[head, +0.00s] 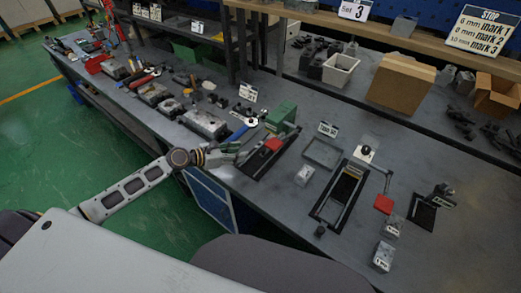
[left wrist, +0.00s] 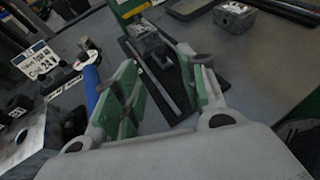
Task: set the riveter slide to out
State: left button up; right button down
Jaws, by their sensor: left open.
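The green riveter (head: 282,116) stands on the workbench in the middle of the head view, with a red part (head: 272,144) and a dark slide base (head: 256,164) in front of it. In the left wrist view a grey metal block (left wrist: 147,42) sits on the dark slide rails (left wrist: 178,72), and part of the green frame (left wrist: 130,7) shows at the top. My left gripper (head: 236,152) is at the left side of the slide. My right gripper is out of view.
A blue-handled tool (head: 240,131) lies close to the left gripper and shows beside its finger in the wrist view (left wrist: 92,85). A grey tray (head: 322,153) and a black-framed fixture (head: 340,195) stand to the right. Metal blocks (head: 205,124) crowd the bench to the left.

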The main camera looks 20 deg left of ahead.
aim_at(262, 149)
pick_arm(q)
jog(key=shift+w+d+f, duration=0.25)
jog(key=shift+w+d, duration=0.1)
jog(key=shift+w, duration=0.05)
jog(key=shift+x, duration=1.2)
jog(key=shift+w+d+f, duration=0.2)
jog(key=shift+w+d, duration=0.15)
jog(key=shift+x, duration=1.75)
jog(key=shift+w+d+f, duration=0.35)
jog(key=shift+w+d, duration=0.1)
jog(key=shift+w+d+f, duration=0.3)
jog(key=shift+w+d, duration=0.15)
jog(key=shift+w, duration=0.05)
jog(key=c, duration=0.7)
grip_shut()
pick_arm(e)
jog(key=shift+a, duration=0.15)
